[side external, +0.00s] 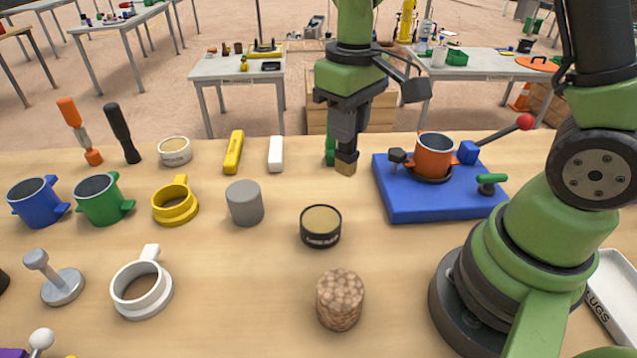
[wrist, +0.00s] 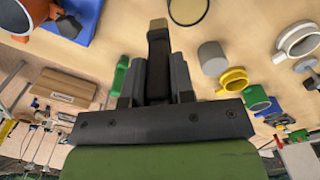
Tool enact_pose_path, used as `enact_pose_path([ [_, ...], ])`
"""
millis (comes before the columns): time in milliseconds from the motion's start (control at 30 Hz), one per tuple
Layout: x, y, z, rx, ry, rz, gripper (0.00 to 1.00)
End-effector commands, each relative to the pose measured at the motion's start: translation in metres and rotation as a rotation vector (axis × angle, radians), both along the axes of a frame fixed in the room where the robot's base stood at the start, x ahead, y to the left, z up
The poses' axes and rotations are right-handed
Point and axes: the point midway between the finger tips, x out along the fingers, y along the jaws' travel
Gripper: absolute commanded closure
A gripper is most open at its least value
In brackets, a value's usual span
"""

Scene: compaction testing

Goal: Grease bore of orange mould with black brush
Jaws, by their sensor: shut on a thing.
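The orange mould (side external: 434,160) stands upright, open end up, on a blue base plate (side external: 408,206); dark clamp parts sit beside it. Its bore is dark inside. In the wrist view the mould (wrist: 38,10) is cut off at the upper left. My gripper (side external: 347,137) is shut on the black brush (wrist: 158,60), whose tan tip (side external: 346,163) points down. The brush is left of the mould and apart from it. I cannot tell the tip's exact height above the table. A black tin (side external: 320,236) with tan contents stands open in front of the brush.
A green block (side external: 330,146) is partly hidden behind my gripper. A red-knobbed lever (side external: 505,132) and a green handle (side external: 490,182) stick out from the blue base. A grey cylinder (side external: 245,203), yellow ring (side external: 175,202) and cork-like cylinder (side external: 340,300) stand around. Table between tin and base is clear.

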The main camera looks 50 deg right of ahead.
Motion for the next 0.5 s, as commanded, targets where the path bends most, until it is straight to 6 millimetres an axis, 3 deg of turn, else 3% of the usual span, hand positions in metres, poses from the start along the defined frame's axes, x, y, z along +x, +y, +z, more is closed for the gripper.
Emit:
enact_pose_path([
  [167, 0.000, 0.000, 0.000, 0.000, 0.000, -0.001, 1.00],
  [200, 0.000, 0.000, 0.000, 0.000, 0.000, 0.000, 0.86],
  [267, 0.000, 0.000, 0.000, 0.000, 0.000, 0.001, 1.00],
  [400, 0.000, -0.003, 0.000, 0.000, -0.001, -0.006, 1.00],
  [500, 0.001, -0.018, 0.002, 0.000, -0.002, -0.044, 1.00],
])
